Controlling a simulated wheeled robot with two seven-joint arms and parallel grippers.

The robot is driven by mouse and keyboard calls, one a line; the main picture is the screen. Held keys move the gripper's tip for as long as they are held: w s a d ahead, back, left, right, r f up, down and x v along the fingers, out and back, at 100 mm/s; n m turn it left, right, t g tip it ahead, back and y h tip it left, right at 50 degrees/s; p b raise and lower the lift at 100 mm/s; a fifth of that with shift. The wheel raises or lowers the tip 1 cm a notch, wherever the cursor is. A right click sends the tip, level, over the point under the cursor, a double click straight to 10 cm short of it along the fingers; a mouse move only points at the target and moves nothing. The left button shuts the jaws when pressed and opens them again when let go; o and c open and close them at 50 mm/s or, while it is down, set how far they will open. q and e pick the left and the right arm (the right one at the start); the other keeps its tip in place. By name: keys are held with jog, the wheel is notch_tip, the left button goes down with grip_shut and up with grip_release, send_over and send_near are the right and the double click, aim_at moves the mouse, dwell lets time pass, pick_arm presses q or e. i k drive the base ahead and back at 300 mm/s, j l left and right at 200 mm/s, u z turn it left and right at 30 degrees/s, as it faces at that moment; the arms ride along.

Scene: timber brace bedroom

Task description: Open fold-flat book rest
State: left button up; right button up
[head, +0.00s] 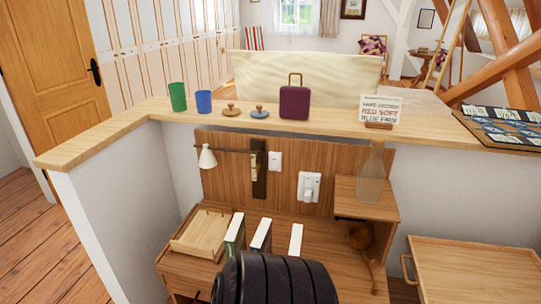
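A light wooden book rest (201,235) appears to lie folded low on the left part of the desk (316,240). It looks like a shallow, flat wooden frame with a raised edge along its back. Several books stand just right of it, among them a green one (234,233) and a dark one (261,235), with pale page edges up. Neither of my grippers shows in the head view, so I cannot see whether they are open or shut.
A dark ribbed rounded object (274,279) blocks the desk's front middle. The ledge (335,122) behind holds a green cup (177,97), a blue cup (204,102), a purple case (294,103) and a sign (380,109). A glass bottle (370,180) stands on the right shelf (367,204).

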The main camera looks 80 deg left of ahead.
aim_at(205, 235)
jog(key=u, duration=2.75)
